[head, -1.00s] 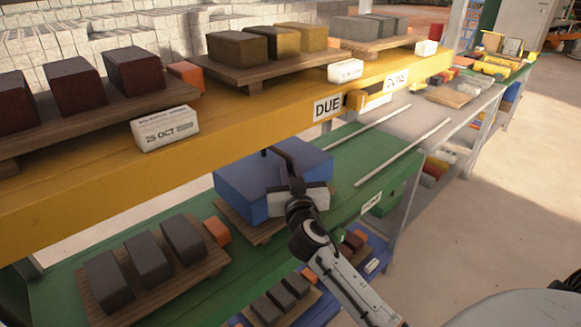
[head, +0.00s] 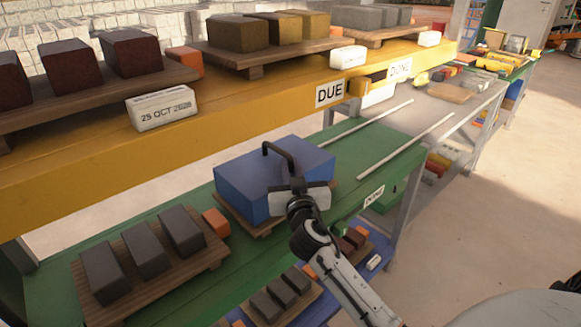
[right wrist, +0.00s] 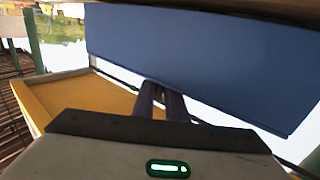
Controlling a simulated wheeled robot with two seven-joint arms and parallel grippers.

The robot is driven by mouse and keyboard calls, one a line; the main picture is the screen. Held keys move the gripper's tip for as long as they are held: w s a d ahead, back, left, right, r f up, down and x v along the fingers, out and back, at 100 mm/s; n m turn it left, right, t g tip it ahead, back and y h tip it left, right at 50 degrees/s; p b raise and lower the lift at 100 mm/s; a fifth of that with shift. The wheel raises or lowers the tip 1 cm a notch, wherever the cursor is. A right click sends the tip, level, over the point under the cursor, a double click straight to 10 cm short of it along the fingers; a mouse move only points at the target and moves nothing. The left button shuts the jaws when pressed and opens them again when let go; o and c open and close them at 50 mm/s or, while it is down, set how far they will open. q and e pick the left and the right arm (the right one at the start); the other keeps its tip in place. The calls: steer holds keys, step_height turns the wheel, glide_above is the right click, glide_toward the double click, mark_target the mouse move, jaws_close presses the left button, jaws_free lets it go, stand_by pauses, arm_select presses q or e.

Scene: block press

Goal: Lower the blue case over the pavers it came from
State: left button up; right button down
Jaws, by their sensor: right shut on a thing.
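The blue case (head: 245,185) is over a wooden board (head: 236,218) on the green lower shelf in the head view. A black bent handle (head: 279,150) stands on its top. My right gripper (head: 296,183) is at the near end of this handle, shut on it. The case hides whatever pavers are under it, and I cannot tell whether its lower rim touches the board. In the right wrist view, the blue case (right wrist: 200,55) fills the top, with the dark fingers (right wrist: 162,100) close to it. My left gripper is not in view.
The yellow upper shelf (head: 230,105) carries boards of pavers and a white date block (head: 161,108). Three dark pavers on a board (head: 150,280) and an orange block (head: 216,222) stand left of the case. White rails (head: 405,148) lie to its right on green.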

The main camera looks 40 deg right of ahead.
steer(key=shift+f+b, duration=0.2)
steer(key=shift+b, duration=0.1)
steer(key=c, duration=1.8)
jaws_free()
steer(key=shift+o, duration=0.6)
steer(key=shift+f, duration=0.15)
steer(key=b+v, duration=0.1)
steer(key=v, duration=0.9)
